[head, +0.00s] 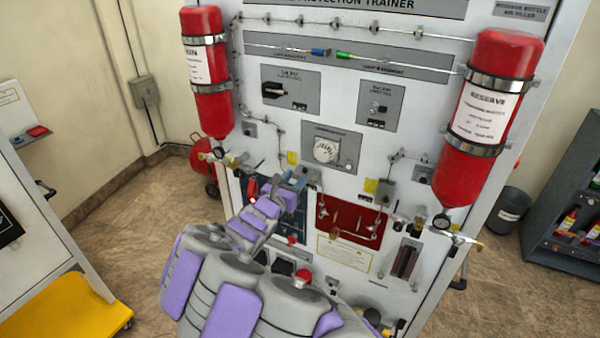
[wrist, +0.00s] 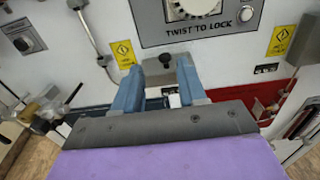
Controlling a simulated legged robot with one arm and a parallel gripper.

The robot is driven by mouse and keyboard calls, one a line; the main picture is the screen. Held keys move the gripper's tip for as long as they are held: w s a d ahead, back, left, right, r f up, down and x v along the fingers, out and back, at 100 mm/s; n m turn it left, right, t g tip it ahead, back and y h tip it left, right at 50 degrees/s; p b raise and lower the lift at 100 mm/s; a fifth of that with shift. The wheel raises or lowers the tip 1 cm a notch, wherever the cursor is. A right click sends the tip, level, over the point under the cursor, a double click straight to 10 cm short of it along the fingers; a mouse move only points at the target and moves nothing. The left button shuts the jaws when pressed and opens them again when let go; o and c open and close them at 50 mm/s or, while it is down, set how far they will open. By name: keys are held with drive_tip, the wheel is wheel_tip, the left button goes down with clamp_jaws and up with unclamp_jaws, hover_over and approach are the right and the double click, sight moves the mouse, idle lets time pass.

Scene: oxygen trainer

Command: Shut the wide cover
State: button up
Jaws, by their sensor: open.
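I cannot tell for sure which part is the wide cover. A red recessed panel (head: 335,212) with fittings and pipes shows in the middle of the trainer board, and part of its red face (wrist: 235,117) shows in the wrist view. My gripper (head: 291,181) is in front of the board, left of the red panel and below the round dial. In the wrist view my gripper (wrist: 160,68) is open. My gripper hides what lies below.
The dial plate (wrist: 220,30) reads "TWIST TO LOCK". Red bottles stand at the board's left (head: 208,100) and right (head: 478,158), with valves and pipes below them. A yellow-based cart (head: 70,310) is at the left. The floor between cart and board is clear.

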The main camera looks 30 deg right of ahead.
sight(303, 171)
drive_tip(key=shift+s+d+x, duration=0.15)
drive_tip(key=shift+x, duration=1)
drive_tip(key=shift+s+d+x, duration=0.1)
drive_tip(key=shift+s+x, duration=0.1)
drive_tip(key=shift+x, duration=1)
drive_tip(key=shift+a, duration=0.45)
drive_tip(key=c, duration=0.3)
drive_tip(key=shift+d, duration=0.15)
clamp_jaws()
